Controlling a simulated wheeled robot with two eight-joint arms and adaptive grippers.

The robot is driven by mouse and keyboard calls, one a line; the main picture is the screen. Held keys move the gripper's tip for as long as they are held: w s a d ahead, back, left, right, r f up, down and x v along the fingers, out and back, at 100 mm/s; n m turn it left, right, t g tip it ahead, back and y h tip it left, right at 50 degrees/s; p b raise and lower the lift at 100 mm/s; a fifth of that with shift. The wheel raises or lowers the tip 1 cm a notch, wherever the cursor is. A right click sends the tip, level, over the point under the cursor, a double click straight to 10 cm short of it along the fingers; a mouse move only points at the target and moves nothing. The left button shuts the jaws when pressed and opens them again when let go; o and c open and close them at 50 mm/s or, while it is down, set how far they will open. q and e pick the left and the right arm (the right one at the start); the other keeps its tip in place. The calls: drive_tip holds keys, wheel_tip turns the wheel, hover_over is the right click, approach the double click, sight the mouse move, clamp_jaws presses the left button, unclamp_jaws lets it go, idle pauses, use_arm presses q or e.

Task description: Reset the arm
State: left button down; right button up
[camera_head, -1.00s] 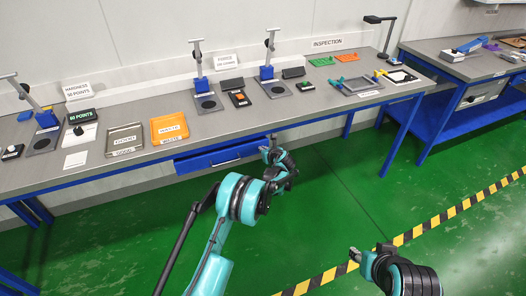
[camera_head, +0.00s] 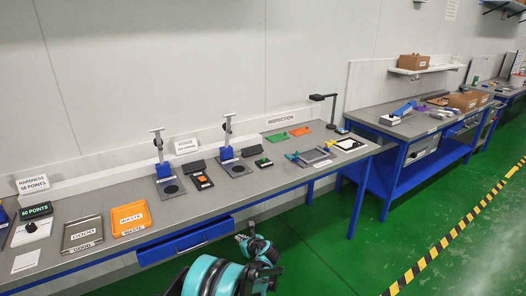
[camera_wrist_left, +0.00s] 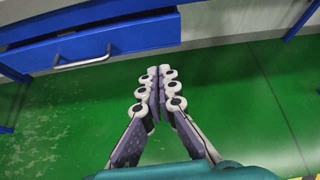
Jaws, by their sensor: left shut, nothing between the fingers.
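My left gripper (camera_head: 243,238) is in front of the long bench, below its top edge and near the blue drawer (camera_head: 186,243). In the left wrist view the fingers of the left gripper (camera_wrist_left: 159,70) meet at their tips, and nothing is between them. Green floor shows around them, and the blue drawer front (camera_wrist_left: 95,50) with its handle is at the upper left, apart from the fingers. My right gripper is not in the head view.
The bench (camera_head: 240,195) carries a GOOD tray (camera_head: 83,233), an orange WASTE tray (camera_head: 131,218), two blue-based stands and inspection items. The drawer appears slightly pulled out. A second bench (camera_head: 410,128) stands at the right. The green floor between it and the hazard stripe (camera_head: 440,245) is clear.

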use_arm(q)
drive_tip(key=s+a+r+n+g+h, duration=0.1)
drive_tip(key=s+a+r+n, duration=0.2)
drive_tip(key=s+r+n, duration=0.5)
drive_tip(key=s+a+r+n+g+h, duration=0.1)
drive_tip(key=s+a+r+n+h, duration=0.15)
drive_tip(key=s+r+n, duration=0.5)
drive_tip(key=s+r+n+h, duration=0.1)
drive_tip(key=s+n+h, duration=0.2)
drive_tip(key=s+n, duration=1)
drive_tip(key=s, duration=1.5)
drive_tip(key=shift+d+r+g, duration=0.3)
drive_tip(key=shift+r, duration=0.05)
drive_tip(key=shift+w, duration=0.1)
